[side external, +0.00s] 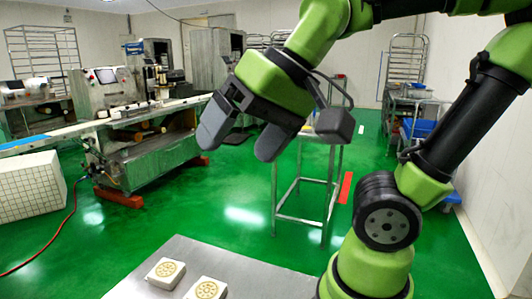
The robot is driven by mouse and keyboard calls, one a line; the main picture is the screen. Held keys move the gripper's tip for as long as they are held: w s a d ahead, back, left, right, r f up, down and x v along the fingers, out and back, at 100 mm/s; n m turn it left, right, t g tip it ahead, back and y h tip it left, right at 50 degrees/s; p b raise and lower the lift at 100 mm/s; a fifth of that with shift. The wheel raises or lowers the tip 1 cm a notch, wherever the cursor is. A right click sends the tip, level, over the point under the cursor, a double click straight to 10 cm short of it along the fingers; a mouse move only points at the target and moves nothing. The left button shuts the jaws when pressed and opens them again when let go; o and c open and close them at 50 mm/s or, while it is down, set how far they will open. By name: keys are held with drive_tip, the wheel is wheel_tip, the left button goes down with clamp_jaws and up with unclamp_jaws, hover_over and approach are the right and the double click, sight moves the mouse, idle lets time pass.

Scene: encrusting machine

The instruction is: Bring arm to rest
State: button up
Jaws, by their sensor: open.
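My gripper (242,140) is raised above the far edge of the table, in the middle of the side external view. Its two dark grey fingers point down to the left and stand apart with nothing between them. My green and black arm rises from the right side of the table and bends over to the gripper. Two pale square cakes with round patterned tops lie on the table, one farther left (165,273) and one nearer the bottom edge (206,289). The gripper is well above both and apart from them.
The grey metal table (255,280) is bare to the right of the cakes. A metal frame stand (305,185) stands behind it. A steel machine with a conveyor (150,125) is at the left, beside a white gridded block (32,186). Green floor lies between.

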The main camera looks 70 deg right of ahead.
drive_tip(key=shift+s+d+f+n+t, duration=0.2)
drive_tip(key=shift+s+f+n, duration=0.25)
drive_tip(key=shift+s, duration=0.3)
drive_tip(key=shift+s+d+f+n+t, duration=0.2)
drive_tip(key=shift+s+f+n, duration=0.15)
drive_tip(key=shift+s+f, duration=0.25)
drive_tip(key=shift+s+r, duration=0.1)
